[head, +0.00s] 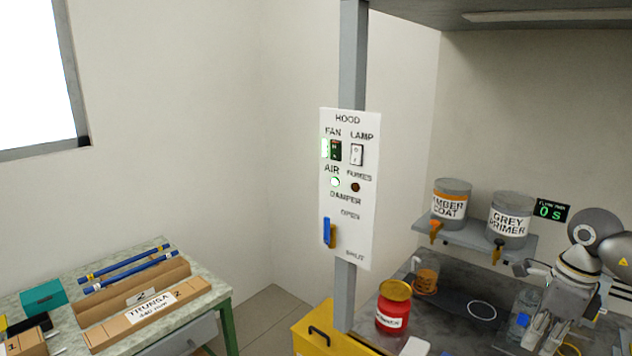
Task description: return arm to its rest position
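My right arm comes in from the right edge. Its gripper (541,338) points down over the dark bench under the hood, near the front right. Its pale fingers are close together, and I cannot make out whether there is a gap or anything between them. A small clear bottle with a blue part (519,324) stands just left of it. My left gripper is not in view.
The hood panel (347,190) has a blue damper lever near OPEN. AMBER COAT (451,205) and GREY PRIMER (510,220) cans sit on a shelf. A red jar (393,310) and an amber-filled beaker (426,279) stand on the bench. Blue rods (125,265) lie on a left table.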

